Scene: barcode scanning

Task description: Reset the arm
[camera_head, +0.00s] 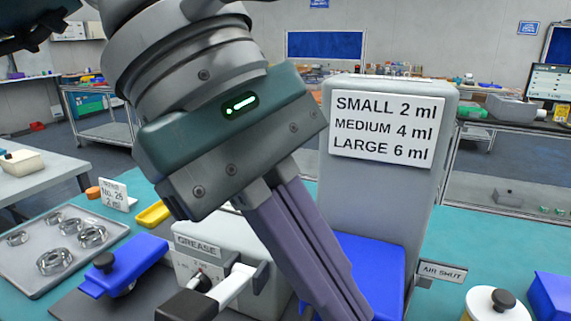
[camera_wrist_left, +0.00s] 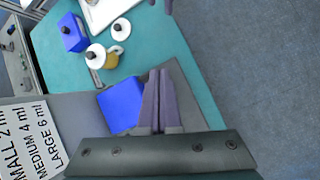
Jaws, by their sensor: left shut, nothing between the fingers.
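My left gripper (camera_head: 348,312) comes in from the upper left in the head view and points down, its two purple-grey fingers side by side and nothing held between them. In the left wrist view its fingertips (camera_wrist_left: 159,73) are also together. They are over the bench next to a blue block (camera_wrist_left: 120,105) at the foot of the grey column (camera_head: 375,200) with the SMALL, MEDIUM, LARGE sign (camera_head: 387,128). The gripper covers part of the grease machine (camera_head: 195,250) and the blue block.
A white-lidded jar (camera_head: 495,303) and a blue box (camera_head: 555,295) stand on the right. In the left wrist view, open floor (camera_wrist_left: 260,70) lies beyond the bench edge.

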